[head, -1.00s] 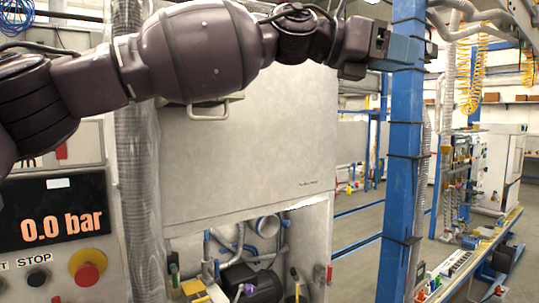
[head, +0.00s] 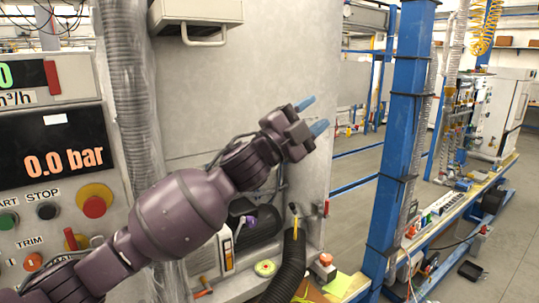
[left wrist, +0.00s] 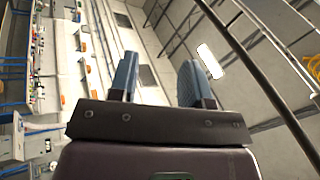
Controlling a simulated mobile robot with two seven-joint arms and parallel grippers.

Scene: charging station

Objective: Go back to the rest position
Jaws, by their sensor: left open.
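My left gripper (head: 312,115) shows in the middle of the head view, at the end of my dark purple arm that rises from the lower left. Its two blue fingers are spread apart with nothing between them. It is in front of the right edge of the grey cabinet and touches nothing that I can see. In the left wrist view the open fingers (left wrist: 158,80) point toward the room, with empty space between them. My right gripper is in neither view.
A control panel (head: 55,150) reading 0.0 bar stands at the left beside a ribbed grey duct (head: 128,100). A blue post (head: 408,130) stands right of the gripper. A black hose (head: 290,265) and a red button (head: 325,259) are below. Open floor (head: 510,240) lies at the right.

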